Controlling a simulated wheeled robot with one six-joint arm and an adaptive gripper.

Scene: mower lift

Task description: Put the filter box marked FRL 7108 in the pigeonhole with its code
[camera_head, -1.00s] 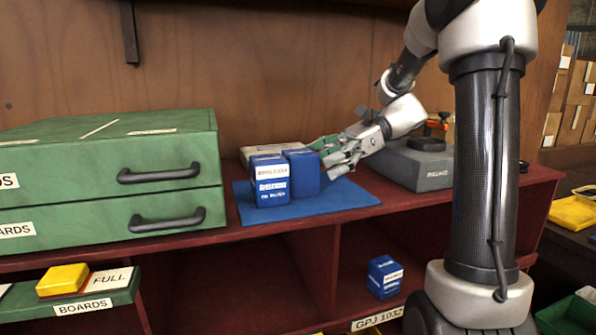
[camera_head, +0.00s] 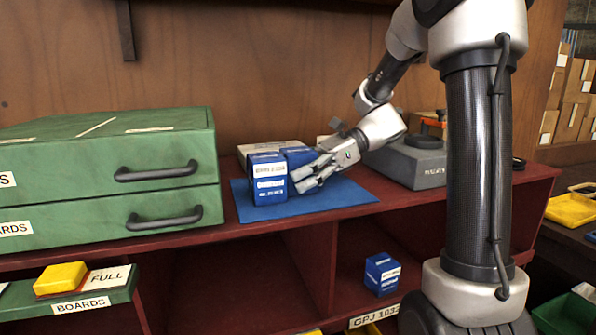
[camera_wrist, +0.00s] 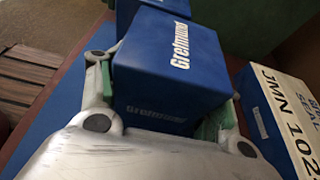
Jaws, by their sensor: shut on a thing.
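My gripper (camera_head: 308,174) is shut on the right-hand blue filter box (camera_head: 298,156), which stands on the blue mat (camera_head: 335,196). In the wrist view the held box (camera_wrist: 172,72) sits between the green finger pads, with white brand lettering on it; no code on it is readable. A second blue box (camera_head: 269,182) with white labels stands just in front and to the left; its code is too small to read surely. In the wrist view another blue box (camera_wrist: 150,8) lies beyond the held one. A box labelled JMN 102 (camera_wrist: 280,105), cut off, is at the right.
Below the shelf are red pigeonholes; one labelled GPJ 1032 (camera_head: 374,317) holds a blue box (camera_head: 382,273). The pigeonhole to its left (camera_head: 240,285) looks empty. Green drawers (camera_head: 110,175) stand left of the mat, a grey machine (camera_head: 410,163) right of it.

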